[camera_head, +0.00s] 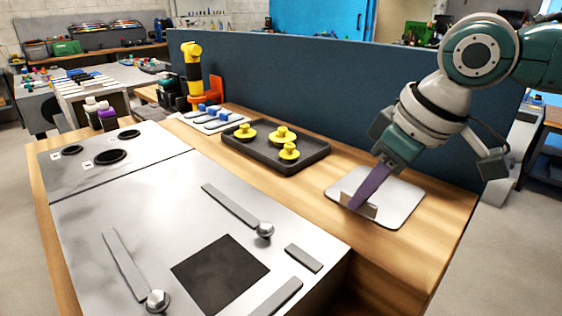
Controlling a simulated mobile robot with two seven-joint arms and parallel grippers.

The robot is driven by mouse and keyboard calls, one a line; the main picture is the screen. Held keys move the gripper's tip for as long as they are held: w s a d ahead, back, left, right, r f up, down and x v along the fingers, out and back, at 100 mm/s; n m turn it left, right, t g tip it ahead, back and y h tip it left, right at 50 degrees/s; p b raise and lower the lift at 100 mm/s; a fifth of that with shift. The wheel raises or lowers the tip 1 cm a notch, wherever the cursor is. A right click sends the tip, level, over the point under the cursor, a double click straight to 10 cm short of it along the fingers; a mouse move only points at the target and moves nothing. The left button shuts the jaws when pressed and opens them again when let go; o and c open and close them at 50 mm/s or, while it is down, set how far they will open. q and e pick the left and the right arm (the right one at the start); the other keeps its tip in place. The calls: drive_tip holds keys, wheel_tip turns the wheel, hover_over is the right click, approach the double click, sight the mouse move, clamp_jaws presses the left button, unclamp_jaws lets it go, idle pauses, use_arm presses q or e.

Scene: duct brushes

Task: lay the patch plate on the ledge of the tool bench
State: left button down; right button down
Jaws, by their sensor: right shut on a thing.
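The patch plate (402,204) is a light grey sheet with rounded corners at the right of the wooden tool bench (447,205). A small upright tab stands on it. My right gripper (362,204) reaches down from the upper right, its purple finger at the tab, and is shut on the plate there. The finger hides part of the tab. The plate appears flat and at or very near the wood; I cannot tell whether it touches. I cannot make out for certain which strip is the ledge. My left gripper is out of view.
A black tray (310,159) with yellow knobbed pieces (282,134) lies left of the plate. A metal duct top (140,205) with a dark square opening (220,274) and two levers fills the front. A blue partition (300,75) rises behind. A yellow-black tool (192,70) stands at the back left.

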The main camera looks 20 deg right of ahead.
drive_tip(key=c, duration=1)
unclamp_jaws()
drive_tip(key=p+v, duration=0.2)
drive_tip(key=v, duration=1)
drive_tip(key=s+a+f+n+y, duration=0.1)
drive_tip(key=s+a+f, duration=0.2)
drive_tip(key=a+f, duration=0.25)
drive_tip(key=s+a+f+n, duration=0.1)
drive_tip(key=s+a+f, duration=0.25)
drive_tip(key=a, duration=0.35)
drive_tip(key=s+d+f+m+h, duration=0.1)
drive_tip(key=s+f+m, duration=0.1)
drive_tip(key=s, duration=0.3)
drive_tip(key=s+d+f+m+h, duration=0.1)
drive_tip(key=s+d+f+m, duration=0.1)
drive_tip(key=s, duration=0.4)
drive_tip(key=shift+d+f+m+g+h, duration=0.3)
drive_tip(key=shift+d+f, duration=0.05)
wheel_tip(320, 180, up, 46)
drive_tip(key=p, duration=4.5)
drive_tip(key=shift+f, duration=0.2)
